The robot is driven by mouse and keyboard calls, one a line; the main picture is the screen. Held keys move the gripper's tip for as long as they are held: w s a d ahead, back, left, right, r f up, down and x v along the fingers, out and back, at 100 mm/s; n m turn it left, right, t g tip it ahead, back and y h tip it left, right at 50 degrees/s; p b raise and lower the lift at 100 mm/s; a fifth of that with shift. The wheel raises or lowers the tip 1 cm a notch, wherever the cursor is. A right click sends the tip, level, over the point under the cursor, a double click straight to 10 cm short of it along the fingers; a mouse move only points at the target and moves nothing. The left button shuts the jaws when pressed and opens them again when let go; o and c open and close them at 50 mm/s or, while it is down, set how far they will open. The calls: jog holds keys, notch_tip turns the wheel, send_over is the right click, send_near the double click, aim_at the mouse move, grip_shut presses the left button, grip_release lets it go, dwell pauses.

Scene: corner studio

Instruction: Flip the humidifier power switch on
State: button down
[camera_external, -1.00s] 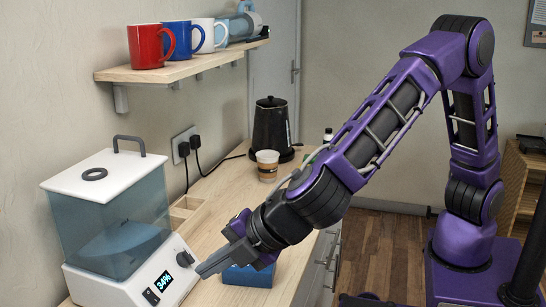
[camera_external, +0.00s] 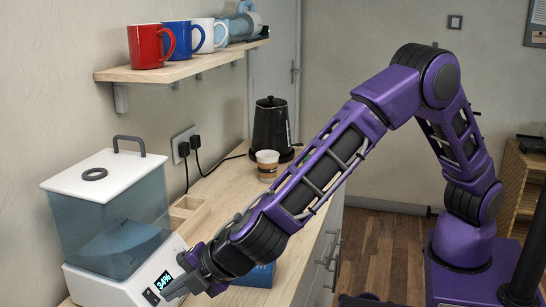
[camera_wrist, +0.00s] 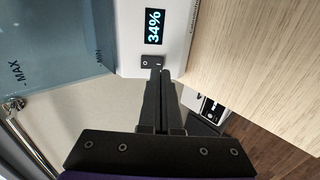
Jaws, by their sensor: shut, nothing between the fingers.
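The humidifier (camera_external: 112,225) stands at the left end of the counter, with a blue-tinted tank, white lid and white base. A lit display on its base reads 34% and also shows in the wrist view (camera_wrist: 154,26). The small black power switch (camera_external: 151,297) is on the base beside the display; the wrist view shows it (camera_wrist: 146,62) with a round mark on its left part. My gripper (camera_external: 170,295) is shut and empty at the front of the base. In the wrist view its fingertips (camera_wrist: 158,73) overlap the switch's lower right edge; I cannot tell whether they touch it.
A blue box (camera_external: 258,275) sits on the counter (camera_external: 232,207) partly behind my wrist. A wooden tray (camera_external: 186,212), a paper cup (camera_external: 267,165) and a black kettle (camera_external: 270,128) stand farther back. A shelf with mugs (camera_external: 150,75) hangs above.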

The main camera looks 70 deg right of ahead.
aim_at(158, 301)
jog(key=shift+x, duration=1.45)
jog(key=f+b, duration=0.1)
jog(key=b, duration=0.2)
jog(key=shift+w+f, duration=0.1)
jog(key=shift+w, duration=0.05)
jog(key=shift+d+r, duration=0.1)
jog(key=shift+r, duration=0.25)
jog(key=shift+f, duration=0.15)
jog(key=shift+p, duration=0.3)
jog(key=shift+w+r+p, duration=0.2)
jog(key=shift+r+p, duration=0.1)
jog(key=shift+r, duration=0.4)
jog(key=shift+s, duration=0.1)
